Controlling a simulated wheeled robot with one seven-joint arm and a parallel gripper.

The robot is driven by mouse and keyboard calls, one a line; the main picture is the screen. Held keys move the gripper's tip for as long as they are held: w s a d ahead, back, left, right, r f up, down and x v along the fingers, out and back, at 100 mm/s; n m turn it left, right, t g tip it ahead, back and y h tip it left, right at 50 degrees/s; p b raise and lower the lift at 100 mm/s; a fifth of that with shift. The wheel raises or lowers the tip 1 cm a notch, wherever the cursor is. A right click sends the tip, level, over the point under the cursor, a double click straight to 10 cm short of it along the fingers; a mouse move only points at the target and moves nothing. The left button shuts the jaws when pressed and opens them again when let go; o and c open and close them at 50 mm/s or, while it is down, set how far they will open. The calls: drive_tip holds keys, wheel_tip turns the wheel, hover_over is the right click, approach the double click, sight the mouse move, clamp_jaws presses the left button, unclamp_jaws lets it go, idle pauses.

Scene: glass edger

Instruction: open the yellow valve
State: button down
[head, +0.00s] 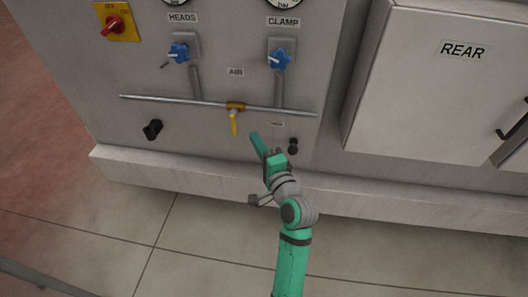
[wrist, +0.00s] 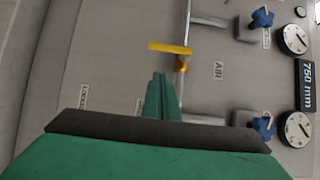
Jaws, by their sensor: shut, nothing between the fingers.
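The yellow valve (head: 234,116) sits on a horizontal grey pipe on the machine's front panel, below the AIR label. In the head view its handle hangs down, across the pipe. In the wrist view the valve handle (wrist: 170,48) shows just beyond my fingertips, crosswise to the pipe. My gripper (head: 257,142) is shut and empty, a little right of and below the handle end, and looks apart from it. In the wrist view my green fingers (wrist: 160,80) lie together and point toward the valve.
Blue knobs (head: 179,52) (head: 279,58) sit above the pipe (head: 170,101) under the HEADS and CLAMP labels. A red switch on a yellow plate (head: 112,25) is upper left. Black fittings (head: 152,129) (head: 293,146) sit low on the panel. A REAR cabinet (head: 430,100) stands at right.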

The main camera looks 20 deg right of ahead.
sight(234, 123)
drive_tip(key=w+a, duration=0.1)
drive_tip(key=w, duration=0.1)
drive_tip(key=w+a, duration=0.2)
drive_tip(key=shift+a, duration=0.1)
drive_tip(key=shift+s, duration=0.15)
drive_tip(key=shift+f, duration=0.1)
idle(0.3)
